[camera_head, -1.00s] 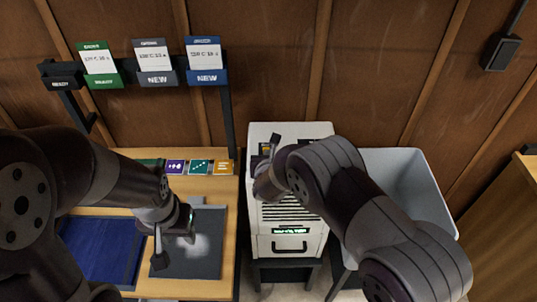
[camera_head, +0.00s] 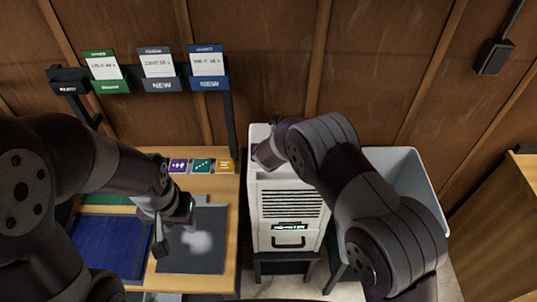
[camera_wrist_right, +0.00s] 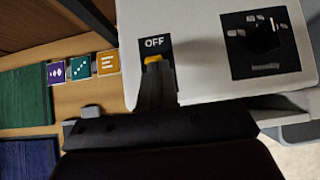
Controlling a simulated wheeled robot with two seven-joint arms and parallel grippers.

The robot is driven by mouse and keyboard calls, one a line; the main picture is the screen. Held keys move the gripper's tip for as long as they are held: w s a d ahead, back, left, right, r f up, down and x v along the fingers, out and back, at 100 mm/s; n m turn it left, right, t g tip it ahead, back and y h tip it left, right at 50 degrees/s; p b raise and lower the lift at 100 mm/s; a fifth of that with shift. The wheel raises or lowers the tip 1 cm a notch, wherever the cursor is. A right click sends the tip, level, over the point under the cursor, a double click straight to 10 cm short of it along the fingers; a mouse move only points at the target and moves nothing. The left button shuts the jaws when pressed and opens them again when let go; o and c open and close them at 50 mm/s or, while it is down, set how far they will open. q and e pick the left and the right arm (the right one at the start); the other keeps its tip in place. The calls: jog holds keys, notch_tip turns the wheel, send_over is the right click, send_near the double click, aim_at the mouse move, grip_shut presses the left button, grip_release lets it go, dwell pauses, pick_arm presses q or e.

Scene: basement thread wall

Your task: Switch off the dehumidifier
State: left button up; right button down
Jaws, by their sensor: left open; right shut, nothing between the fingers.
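The dehumidifier (camera_head: 288,215) is a white box with a slatted front, a lit green display and a dark handle, on a dark stand. In the right wrist view its pale top (camera_wrist_right: 205,60) carries an OFF label (camera_wrist_right: 154,43), a yellow switch piece (camera_wrist_right: 156,60) below it, and a black panel with a dial (camera_wrist_right: 264,40). My right gripper (camera_wrist_right: 157,75) is shut and empty, its tips right at the yellow piece; I cannot tell whether they touch. My right arm hides these controls in the head view. My left gripper (camera_head: 176,232) is open and empty over the dark mat.
The wooden bench (camera_head: 232,195) at left holds a dark grey mat (camera_head: 205,258), a blue cloth (camera_head: 105,245) and coloured cards (camera_head: 202,166). A grey bin (camera_head: 405,180) is right of the dehumidifier.

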jog(key=shift+w+r+b, duration=0.25)
jog(key=shift+w+b, duration=0.1)
jog(key=shift+w, duration=0.4)
jog(key=shift+r, duration=0.1)
jog(key=shift+r+p, duration=0.6)
jog(key=shift+r, duration=0.2)
jog(key=shift+d, duration=0.1)
